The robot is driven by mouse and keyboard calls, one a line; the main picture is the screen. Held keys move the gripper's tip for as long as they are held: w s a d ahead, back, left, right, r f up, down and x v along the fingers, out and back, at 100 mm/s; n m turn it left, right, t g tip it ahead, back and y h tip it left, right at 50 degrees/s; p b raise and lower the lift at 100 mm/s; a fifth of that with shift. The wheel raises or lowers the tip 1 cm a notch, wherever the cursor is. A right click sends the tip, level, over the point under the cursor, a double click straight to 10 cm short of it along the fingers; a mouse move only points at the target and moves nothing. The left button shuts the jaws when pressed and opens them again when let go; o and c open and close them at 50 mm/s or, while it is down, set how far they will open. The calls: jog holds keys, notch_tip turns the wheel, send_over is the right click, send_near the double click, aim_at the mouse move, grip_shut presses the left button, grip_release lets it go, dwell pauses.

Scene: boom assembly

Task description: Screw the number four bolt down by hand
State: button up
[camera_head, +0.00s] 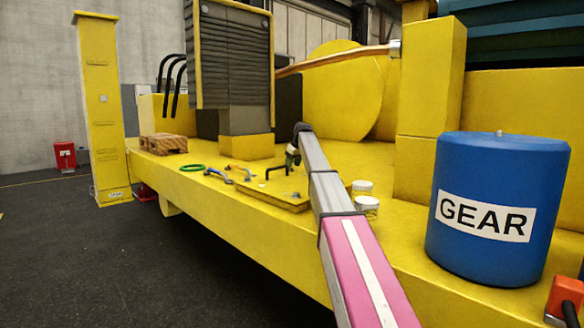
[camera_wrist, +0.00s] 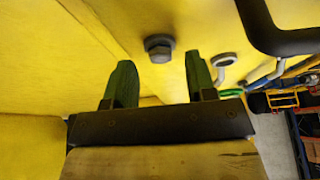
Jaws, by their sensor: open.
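A grey hex-headed bolt (camera_wrist: 159,48) stands on a yellow surface in the wrist view. I see no number on it, so I cannot tell whether it is number four. My gripper (camera_wrist: 160,68) has two green fingers spread apart, one to each side below the bolt in the picture. The bolt head lies just beyond the fingertips, in line with the gap, and nothing is between the fingers. In the head view, my arm reaches over a raised yellow plate (camera_head: 268,199) with a black bent handle (camera_head: 279,170). My fingers are hidden or too small there.
The black handle (camera_wrist: 283,42) is near, right of the gripper. Tools with blue (camera_head: 219,175) and yellow (camera_head: 240,171) handles and a green ring (camera_head: 192,167) lie left of the plate. White jars (camera_head: 362,187) and a blue GEAR drum (camera_head: 494,205) stand to the right.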

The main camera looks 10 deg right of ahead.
jog(key=shift+x, duration=0.85)
jog(key=c, duration=0.9)
jog(key=shift+m, duration=0.3)
jog(key=m, duration=0.1)
jog(key=m+h, duration=0.1)
jog(key=m, duration=0.1)
jog(key=m+t, duration=0.1)
jog(key=shift+s+a+m+h, duration=0.1)
jog(key=shift+a+m+h, duration=0.2)
jog(key=shift+h, duration=0.1)
jog(key=m+h, duration=0.2)
jog(key=m, duration=0.4)
jog(key=shift+a+r, duration=0.1)
jog(key=shift+a, duration=0.05)
jog(key=shift+h, duration=0.3)
